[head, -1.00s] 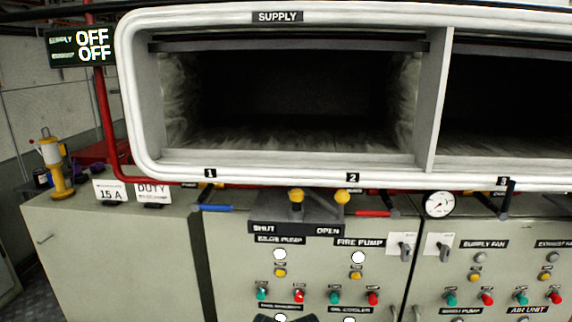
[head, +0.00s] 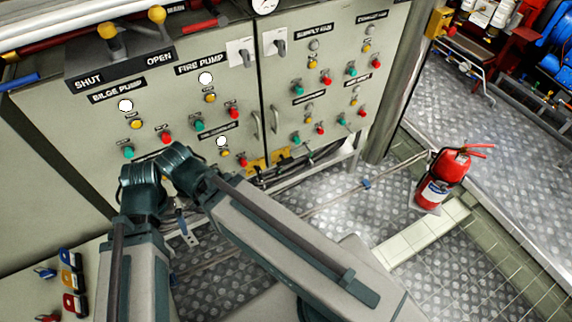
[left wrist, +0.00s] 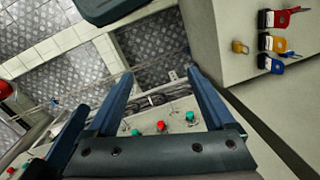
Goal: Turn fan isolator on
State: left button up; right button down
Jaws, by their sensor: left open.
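Two grey rotary handles on white plates sit high on the green cabinet fronts in the head view. The right handle (head: 279,46) is beside the supply fan controls (head: 314,44), and the left handle (head: 243,52) is beside the fire pump controls. I cannot read which plate is the fan isolator. Both handles look roughly upright. My left gripper (left wrist: 158,73) is open and empty in the left wrist view, its long fingers apart above the floor. It is clear of both handles, below them and nearer me. My right gripper is not in view.
A red fire extinguisher (head: 439,181) stands on the floor at right. Coloured padlocks (head: 71,281) lie at lower left, also in the left wrist view (left wrist: 275,42). Yellow-knobbed levers (head: 108,36) top the left panel.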

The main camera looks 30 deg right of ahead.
aim_at(285, 162)
jog(key=k+l+z, duration=0.1)
jog(key=l+z, duration=0.15)
jog(key=z, duration=0.15)
jog(key=k+l+z, duration=0.1)
jog(key=l+z, duration=0.15)
jog(key=z, duration=0.2)
jog(key=l+z, duration=0.25)
jog(key=z, duration=0.15)
